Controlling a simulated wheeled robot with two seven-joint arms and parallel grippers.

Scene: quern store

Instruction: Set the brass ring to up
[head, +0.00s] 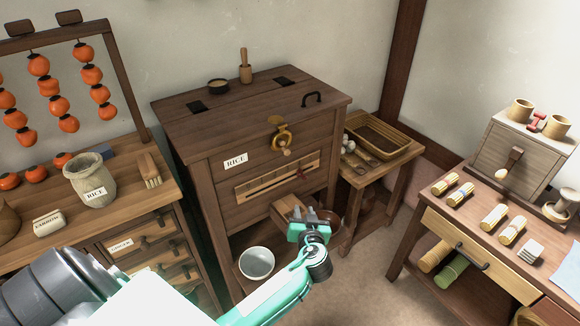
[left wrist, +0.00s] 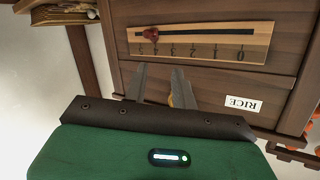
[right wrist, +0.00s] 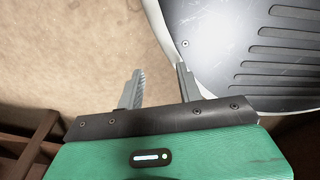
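The brass ring (head: 282,136) is on the upper front of the dark wooden rice chest (head: 225,140), with a small wooden knob at its lower right. Which setting it stands at is too small to tell. In the left wrist view, which is upside down, only a bit of brass (left wrist: 171,101) shows by a finger; the rest is hidden. My left gripper (head: 312,214) is in front of the chest, lower than the ring and to its right in the head view. Its fingers (left wrist: 160,84) are apart and empty. My right gripper (right wrist: 160,88) is open and empty over the floor.
A numbered slider board (head: 278,180) with a red pointer is below the ring. A white bowl (head: 256,263) and wooden box (head: 287,207) are lower down. A side table (head: 365,178) stands close right. Open floor (head: 385,265) lies between chest and right-hand table.

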